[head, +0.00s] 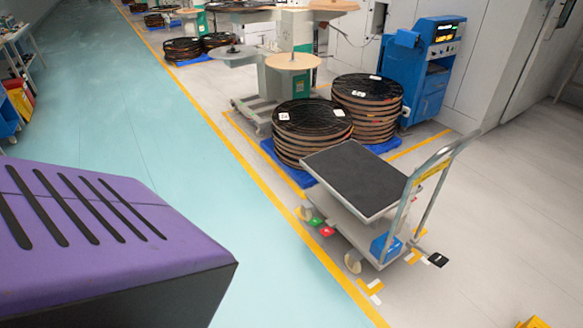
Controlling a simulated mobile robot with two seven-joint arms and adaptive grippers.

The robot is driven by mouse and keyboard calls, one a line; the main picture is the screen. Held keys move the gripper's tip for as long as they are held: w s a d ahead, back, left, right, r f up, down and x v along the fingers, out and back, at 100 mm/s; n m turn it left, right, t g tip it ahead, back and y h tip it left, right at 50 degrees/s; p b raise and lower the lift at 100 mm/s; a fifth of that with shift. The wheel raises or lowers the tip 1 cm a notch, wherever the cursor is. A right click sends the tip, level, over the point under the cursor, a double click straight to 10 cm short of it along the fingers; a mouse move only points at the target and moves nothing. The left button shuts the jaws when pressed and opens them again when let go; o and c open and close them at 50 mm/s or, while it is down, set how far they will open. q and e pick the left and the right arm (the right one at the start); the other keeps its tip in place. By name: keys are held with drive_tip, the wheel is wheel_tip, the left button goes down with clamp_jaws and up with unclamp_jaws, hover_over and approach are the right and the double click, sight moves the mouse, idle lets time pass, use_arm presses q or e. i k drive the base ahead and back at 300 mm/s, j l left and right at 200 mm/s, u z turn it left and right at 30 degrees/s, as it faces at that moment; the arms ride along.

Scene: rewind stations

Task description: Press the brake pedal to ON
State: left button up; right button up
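A two-level platform cart (355,180) with a dark top and a silver push handle (437,172) stands on the right, beside the yellow floor line. Low at its near-left edge are a small green pedal (316,221) and a small red pedal (327,231), next to each other. A black pedal-like piece (437,260) sticks out low at the right end. I cannot tell which one is the brake pedal or whether it is pressed. A blue box (386,247) sits low on the cart. Neither of my grippers is in view.
Stacks of black reels (310,135) on blue pallets stand behind the cart. A blue machine cabinet (428,75) is at the back right. Yellow tape marks (370,286) lie by a front wheel. The turquoise aisle (170,130) left of the yellow line is clear.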

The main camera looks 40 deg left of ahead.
sight(316, 223)
drive_tip(key=u, duration=1.15)
drive_tip(key=i+j+z, duration=0.1)
drive_tip(key=i, duration=0.35)
drive_tip(key=i+j+z, duration=0.1)
drive_tip(key=i, duration=0.3)
drive_tip(key=i+j+z, duration=0.1)
drive_tip(key=i, duration=0.35)
drive_tip(key=i+j+z, duration=0.1)
drive_tip(key=i+j, duration=0.25)
drive_tip(key=i, duration=0.05)
